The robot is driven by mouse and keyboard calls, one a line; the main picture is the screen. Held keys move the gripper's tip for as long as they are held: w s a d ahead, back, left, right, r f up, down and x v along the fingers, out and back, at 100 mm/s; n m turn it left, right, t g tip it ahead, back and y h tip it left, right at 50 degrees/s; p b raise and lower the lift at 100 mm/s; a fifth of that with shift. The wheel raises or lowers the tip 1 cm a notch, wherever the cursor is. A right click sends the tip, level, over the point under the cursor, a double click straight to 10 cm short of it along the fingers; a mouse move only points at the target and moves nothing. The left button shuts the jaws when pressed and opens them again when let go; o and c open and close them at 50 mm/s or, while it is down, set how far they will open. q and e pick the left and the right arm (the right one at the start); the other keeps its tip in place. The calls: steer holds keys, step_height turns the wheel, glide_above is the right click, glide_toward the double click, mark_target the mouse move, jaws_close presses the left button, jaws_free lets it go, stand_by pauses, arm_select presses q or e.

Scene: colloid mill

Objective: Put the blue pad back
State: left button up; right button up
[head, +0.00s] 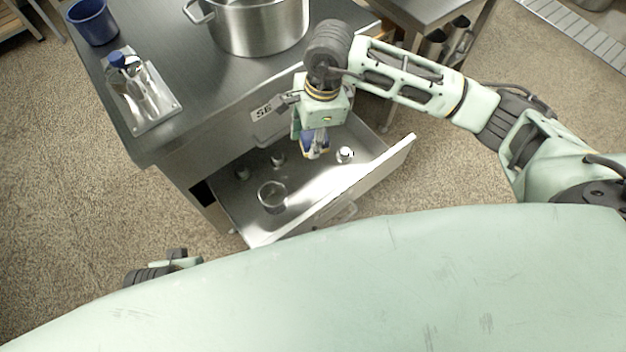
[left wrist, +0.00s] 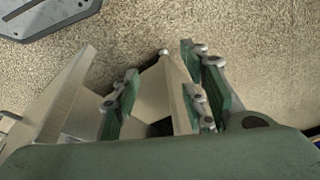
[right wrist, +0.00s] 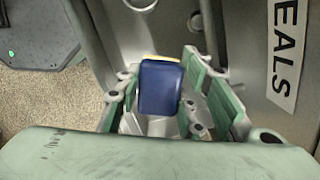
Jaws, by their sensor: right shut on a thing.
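The blue pad (right wrist: 160,88), with a yellow edge, sits between the fingers of my right gripper (right wrist: 165,100) in the right wrist view. In the head view the pad (head: 314,139) shows under my right gripper (head: 313,150), which points down over the open steel drawer (head: 310,197). The gripper is shut on the pad; the fingers partly hide it. Whether the pad touches the drawer floor I cannot tell. My left gripper (left wrist: 160,88) has its fingers apart with nothing seen between them; in the head view only part of the left arm shows.
In the drawer are a glass beaker (head: 272,196) and small metal pieces, one (head: 345,155) right of the pad. A label (right wrist: 286,50) reading "EALS" is on the front beside the gripper. A pot (head: 258,25), a blue cup (head: 92,22) and a tray (head: 163,120) with a bottle stand on the worktop.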

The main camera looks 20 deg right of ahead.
steer(key=b, duration=0.2)
glide_above(310, 181)
steer(key=f, duration=1.2)
steer(key=shift+d+f, duration=0.15)
steer(key=shift+d, duration=0.15)
arm_select(q)
steer(key=b+v, duration=0.1)
steer(key=v, duration=0.5)
steer(key=shift+r, duration=0.25)
arm_select(e)
steer(key=shift+f, duration=2.4)
arm_select(q)
steer(key=shift+w+a+f, duration=0.1)
steer(key=shift+w, duration=0.05)
arm_select(e)
steer(key=shift+f, duration=0.1)
arm_select(q)
steer(key=shift+w+t, duration=0.15)
steer(key=shift+t, duration=0.15)
arm_select(e)
steer(key=o, duration=1)
